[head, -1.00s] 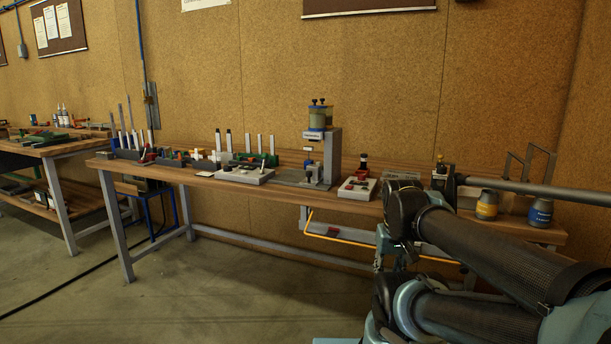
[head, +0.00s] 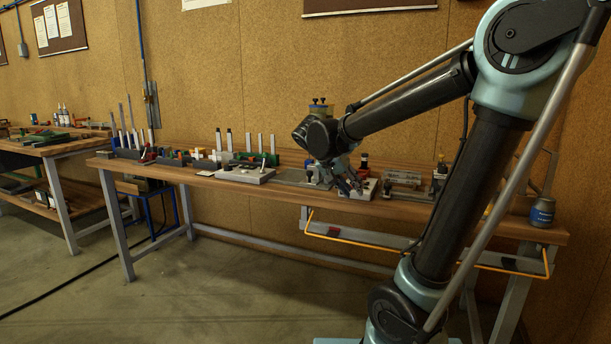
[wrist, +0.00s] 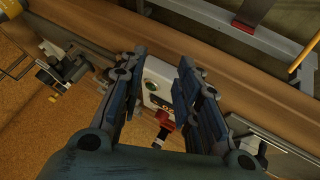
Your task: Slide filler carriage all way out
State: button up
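The filler's upper container (head: 321,109), with dark knobs, shows in the head view; my arm hides most of the grey column below it. The grey filler base (head: 290,177) shows left of my gripper. I cannot make out the carriage itself clearly. My gripper (head: 347,186) is low over the bench, beside the filler at its right. In the wrist view, my gripper (wrist: 160,85) is open and empty, with a white box (wrist: 153,92) with a green button seen between its fingers. A grey plate (wrist: 285,150) lies right of the fingers there.
A grey board (head: 245,174) lies left of the filler. A yellow rail (head: 350,241) runs below the bench's front edge.

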jog(key=w+a+r+m+t+h, duration=0.1)
jog(key=w+a+r+t, duration=0.1)
jog(key=a, duration=0.7)
jog(key=w+a+r+m+t+h, duration=0.1)
jog(key=w+a+r+m+t, duration=0.15)
jog(key=a, duration=0.55)
jog(key=w+a+r+m+t, duration=0.1)
jog(key=w+a, duration=0.2)
jog(key=a, duration=0.6)
jog(key=x, duration=1.7)
jog(key=shift+d+r, duration=0.1)
jog(key=shift+d, duration=0.25)
jog(key=shift+c, duration=0.5)
grip_shut()
jog(key=w+a, duration=0.1)
jog(key=a, duration=0.3)
jog(key=w+a, duration=0.2)
jog(key=a, duration=0.2)
jog(key=w+a, duration=0.1)
jog(key=a, duration=0.3)
jog(key=shift+w+a+r, duration=0.1)
jog(key=shift+w+a, duration=0.15)
jog(key=shift+a, duration=0.15)
